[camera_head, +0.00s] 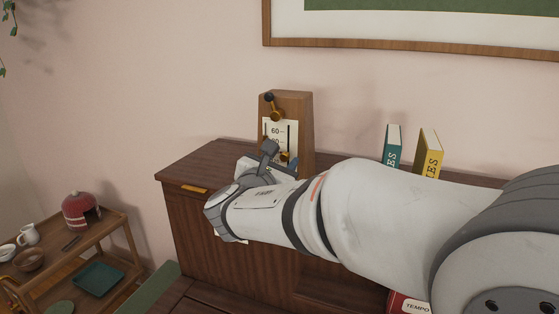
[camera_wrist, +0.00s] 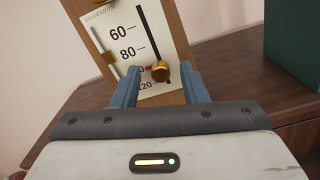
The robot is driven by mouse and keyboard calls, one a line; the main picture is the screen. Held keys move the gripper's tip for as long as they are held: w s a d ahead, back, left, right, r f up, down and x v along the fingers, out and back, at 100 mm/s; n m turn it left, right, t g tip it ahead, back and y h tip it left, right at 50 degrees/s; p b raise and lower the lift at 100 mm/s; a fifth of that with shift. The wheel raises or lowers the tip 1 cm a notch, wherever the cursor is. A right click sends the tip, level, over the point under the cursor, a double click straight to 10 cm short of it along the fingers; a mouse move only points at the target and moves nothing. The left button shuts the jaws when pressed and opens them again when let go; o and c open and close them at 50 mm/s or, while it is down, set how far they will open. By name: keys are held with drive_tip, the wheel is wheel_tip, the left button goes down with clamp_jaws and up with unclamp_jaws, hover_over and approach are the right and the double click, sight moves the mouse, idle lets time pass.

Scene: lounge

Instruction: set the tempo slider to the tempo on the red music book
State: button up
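A wooden metronome (camera_head: 304,124) stands on the brown cabinet. Its white scale (camera_wrist: 107,22) reads 60, 80, a partly hidden number and 120 from top to bottom. My gripper (camera_wrist: 160,68) is open, with a finger on each side of the knob and gaps visible. The red music book (camera_head: 397,302) shows at the bottom edge with a "TEMPO" label; its number is not visible.
A smaller gold piece (camera_wrist: 110,57) sits on the left slot. A black-tipped gold knob (camera_head: 272,104) is near the metronome's top. Teal (camera_head: 392,146) and yellow (camera_head: 430,150) books stand on the cabinet (camera_head: 195,160). A wooden cart (camera_head: 118,232) stands at left.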

clamp_jaws()
idle(0.3)
drive_tip(key=shift+f, duration=0.1)
wheel_tip(320, 180, down, 3)
drive_tip(key=b, duration=0.3)
drive_tip(key=shift+o, duration=0.2)
unclamp_jaws()
drive_tip(key=b+v, duration=0.2)
drive_tip(key=v, duration=0.6)
